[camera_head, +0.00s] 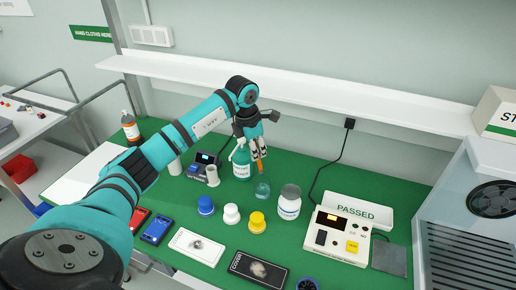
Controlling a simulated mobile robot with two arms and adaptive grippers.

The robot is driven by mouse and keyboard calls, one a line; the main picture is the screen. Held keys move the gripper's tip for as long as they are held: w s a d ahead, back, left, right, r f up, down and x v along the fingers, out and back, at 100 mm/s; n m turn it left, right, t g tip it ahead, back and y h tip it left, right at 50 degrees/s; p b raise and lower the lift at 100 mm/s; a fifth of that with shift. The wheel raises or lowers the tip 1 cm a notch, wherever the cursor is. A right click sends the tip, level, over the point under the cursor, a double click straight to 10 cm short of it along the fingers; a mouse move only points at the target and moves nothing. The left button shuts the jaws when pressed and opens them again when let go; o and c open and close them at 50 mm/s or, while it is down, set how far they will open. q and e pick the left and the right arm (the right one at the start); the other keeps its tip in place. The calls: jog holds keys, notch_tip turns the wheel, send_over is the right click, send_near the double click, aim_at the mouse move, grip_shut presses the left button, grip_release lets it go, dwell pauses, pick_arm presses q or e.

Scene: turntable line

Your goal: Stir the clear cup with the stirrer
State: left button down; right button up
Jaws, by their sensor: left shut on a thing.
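The clear cup (262,190) is a small, see-through bluish cup standing on the green mat near the middle of the bench. My left gripper (259,154) points down just above and behind it, shut on the stirrer (258,168), a thin orange stick. The stirrer hangs down toward the cup. At this size I cannot tell whether its lower end is inside the cup. My right gripper is not in view.
A teal spray bottle (241,165) stands close left of the gripper. A white jar (289,203) is right of the cup. Blue (206,205), white (231,214) and yellow (257,223) pieces stand in front. A white shelf (300,90) runs behind.

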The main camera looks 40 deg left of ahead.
pick_arm(q)
notch_tip(320, 180, down, 11)
jog(key=b, duration=0.7)
jog(key=shift+w+d+r, duration=0.15)
jog(key=shift+w+r, duration=0.05)
jog(key=shift+w, duration=0.1)
dwell(0.3)
